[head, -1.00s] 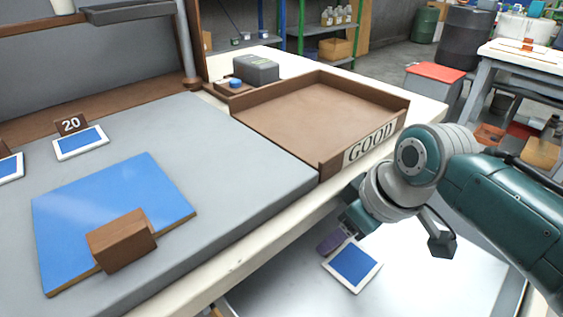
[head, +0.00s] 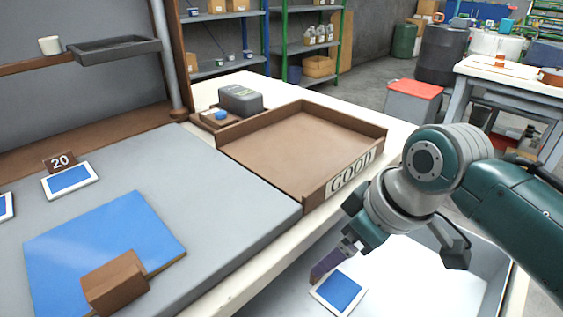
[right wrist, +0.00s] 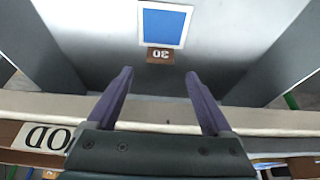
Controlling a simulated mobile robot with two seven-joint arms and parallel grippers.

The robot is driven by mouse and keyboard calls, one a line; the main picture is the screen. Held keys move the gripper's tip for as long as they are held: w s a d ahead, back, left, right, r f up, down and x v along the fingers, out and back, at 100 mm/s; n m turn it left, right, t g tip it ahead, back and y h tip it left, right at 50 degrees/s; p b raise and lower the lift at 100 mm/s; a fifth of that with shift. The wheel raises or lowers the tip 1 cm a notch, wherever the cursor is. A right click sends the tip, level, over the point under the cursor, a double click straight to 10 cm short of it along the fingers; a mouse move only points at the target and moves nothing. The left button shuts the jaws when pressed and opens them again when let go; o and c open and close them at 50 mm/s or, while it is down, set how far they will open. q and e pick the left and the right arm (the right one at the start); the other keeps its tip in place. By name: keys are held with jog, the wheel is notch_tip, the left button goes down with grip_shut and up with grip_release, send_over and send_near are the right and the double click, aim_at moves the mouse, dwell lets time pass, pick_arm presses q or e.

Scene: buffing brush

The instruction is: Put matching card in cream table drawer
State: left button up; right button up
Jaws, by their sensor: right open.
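A blue card with a white border (head: 338,291) lies in the open pale-grey drawer (head: 425,278) of the cream table. My right gripper (head: 318,276) is over the drawer, close to the card's far edge in the head view. My left gripper is out of view.
A large blue board (head: 95,245) with a brown block (head: 115,283) lies on the grey mat (head: 215,185). A brown tray marked GOOD (head: 352,173) stands beside the drawer, with a grey box (head: 241,99) behind it. A third card (head: 5,207) is cut off at left.

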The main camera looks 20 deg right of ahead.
jog(key=a+p+v, duration=0.1)
jog(key=p+v, duration=0.1)
jog(key=v, duration=0.4)
jog(key=s+a+r+m, duration=0.1)
jog(key=s, duration=0.7)
jog(key=s+a+r+m+h, duration=0.1)
jog(key=s+r, duration=0.1)
jog(key=s, duration=0.6)
jog(key=shift+a+r+g+h, duration=0.15)
jog(key=shift+r+g+h, duration=0.15)
